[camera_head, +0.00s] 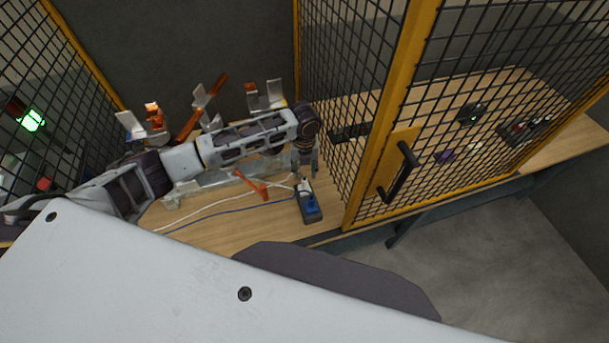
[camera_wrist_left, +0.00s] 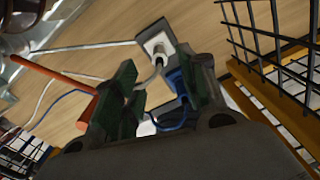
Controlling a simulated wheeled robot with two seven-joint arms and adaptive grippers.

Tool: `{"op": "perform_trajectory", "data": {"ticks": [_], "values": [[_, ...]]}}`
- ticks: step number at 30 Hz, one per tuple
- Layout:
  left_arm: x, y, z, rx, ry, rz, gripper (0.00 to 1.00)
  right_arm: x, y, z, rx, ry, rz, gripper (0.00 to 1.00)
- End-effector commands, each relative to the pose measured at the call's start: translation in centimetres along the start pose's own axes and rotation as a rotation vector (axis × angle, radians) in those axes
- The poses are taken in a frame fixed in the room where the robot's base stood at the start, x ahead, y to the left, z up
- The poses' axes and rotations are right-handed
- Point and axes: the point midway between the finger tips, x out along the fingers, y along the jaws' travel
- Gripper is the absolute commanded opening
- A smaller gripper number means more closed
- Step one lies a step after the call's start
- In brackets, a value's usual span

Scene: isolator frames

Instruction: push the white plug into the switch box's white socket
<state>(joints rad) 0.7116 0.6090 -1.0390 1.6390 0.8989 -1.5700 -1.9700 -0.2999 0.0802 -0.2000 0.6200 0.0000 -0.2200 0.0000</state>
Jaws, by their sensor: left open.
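The dark switch box (camera_head: 311,214) lies on the wooden table near the mesh fence, and its grey end shows in the left wrist view (camera_wrist_left: 150,36). The white plug (camera_wrist_left: 160,48) is at the white socket end of the box, with its white cable bending away. How deep it sits cannot be told. A blue plug (camera_wrist_left: 178,80) is beside it on the box. My left gripper (camera_head: 306,170) points down just above the white plug's end. Its dark green fingers (camera_wrist_left: 166,72) are open and apart, with the white plug beyond the gap. My right gripper is not in view.
A white cable (camera_head: 215,207) and a blue cable (camera_head: 230,212) run left across the table. An orange piece (camera_head: 254,187) lies left of the box. The yellow-framed mesh door (camera_head: 385,120) stands close on the right. Metal and orange fixtures (camera_head: 200,105) are behind my arm.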

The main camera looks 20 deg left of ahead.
Motion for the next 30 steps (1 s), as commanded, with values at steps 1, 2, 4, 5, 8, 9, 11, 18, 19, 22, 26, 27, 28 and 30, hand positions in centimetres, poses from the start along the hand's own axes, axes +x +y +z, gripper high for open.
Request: {"op": "perform_trajectory", "data": {"ticks": [1,2,4,5,8,9,11,18,19,22,26,27,28,30], "values": [[-0.8,0.0,0.0,0.001,-0.002,0.000,0.42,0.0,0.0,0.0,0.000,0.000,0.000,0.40],[-1.1,0.0,0.0,0.001,-0.002,-0.001,0.42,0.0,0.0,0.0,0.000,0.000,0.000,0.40],[-1.9,0.0,0.1,0.001,-0.002,0.000,0.42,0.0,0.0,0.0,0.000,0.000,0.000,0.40],[-2.2,0.0,0.1,0.001,-0.002,0.001,0.42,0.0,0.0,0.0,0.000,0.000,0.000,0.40],[-3.0,0.0,0.0,0.001,-0.001,0.000,0.42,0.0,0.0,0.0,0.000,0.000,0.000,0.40],[-3.2,0.0,0.0,0.001,0.000,0.000,0.42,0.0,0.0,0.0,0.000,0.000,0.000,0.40],[-3.4,0.0,0.0,0.001,0.000,0.001,0.42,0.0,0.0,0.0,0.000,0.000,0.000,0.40],[-3.6,0.0,0.0,0.001,0.000,0.001,0.42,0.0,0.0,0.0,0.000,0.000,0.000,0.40],[-3.6,0.0,0.0,0.001,0.000,0.001,0.42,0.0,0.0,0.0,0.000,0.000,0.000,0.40],[-3.6,0.0,0.0,0.001,0.000,0.001,0.42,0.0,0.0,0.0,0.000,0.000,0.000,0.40],[-3.6,0.0,0.0,0.001,0.000,0.001,0.42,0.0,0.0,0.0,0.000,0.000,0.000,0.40],[-3.6,0.0,0.0,0.001,0.000,0.001,0.42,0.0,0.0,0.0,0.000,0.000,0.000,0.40],[-3.6,0.0,0.0,0.001,0.000,0.001,0.42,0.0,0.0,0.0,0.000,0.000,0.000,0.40],[-3.6,0.0,0.0,0.001,0.000,0.001,0.42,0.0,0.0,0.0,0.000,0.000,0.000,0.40]]}}
